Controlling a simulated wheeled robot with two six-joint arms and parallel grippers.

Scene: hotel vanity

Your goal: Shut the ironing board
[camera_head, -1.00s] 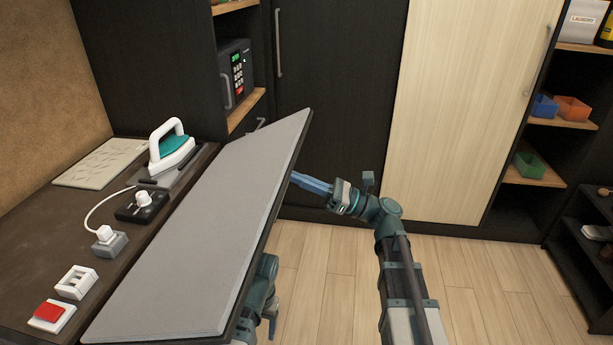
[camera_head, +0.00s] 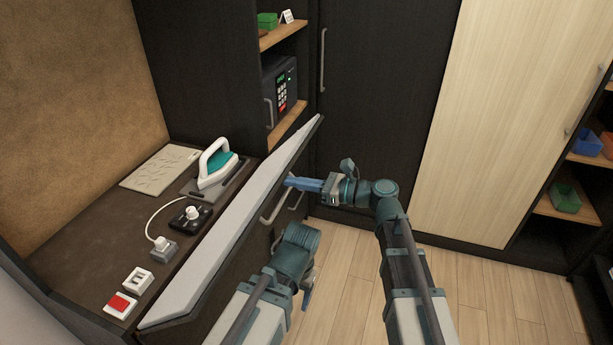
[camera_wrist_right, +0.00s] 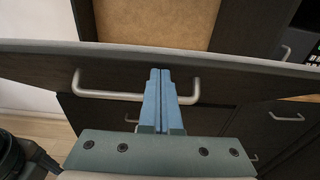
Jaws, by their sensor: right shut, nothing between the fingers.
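The ironing board (camera_head: 235,220) is a long grey panel with a dark underside along the front of the counter. It stands steeply tilted, its free edge raised toward the counter. My right gripper (camera_head: 290,183) is shut and empty at the board's outer, dark side, near its far end. In the right wrist view the shut blue fingers (camera_wrist_right: 160,85) point at that dark side and overlap a metal bar handle (camera_wrist_right: 105,95); I cannot tell if they touch. My left arm reaches below the board; only a bit of the left gripper (camera_head: 307,298) shows, mostly hidden.
On the counter (camera_head: 85,250) stand a white and teal iron (camera_head: 215,165), a black control box (camera_head: 190,214), a grey plug block (camera_head: 162,248) and a red switch (camera_head: 122,304). A safe (camera_head: 281,85) sits in the shelf behind. Open wooden floor (camera_head: 480,295) lies to the right.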

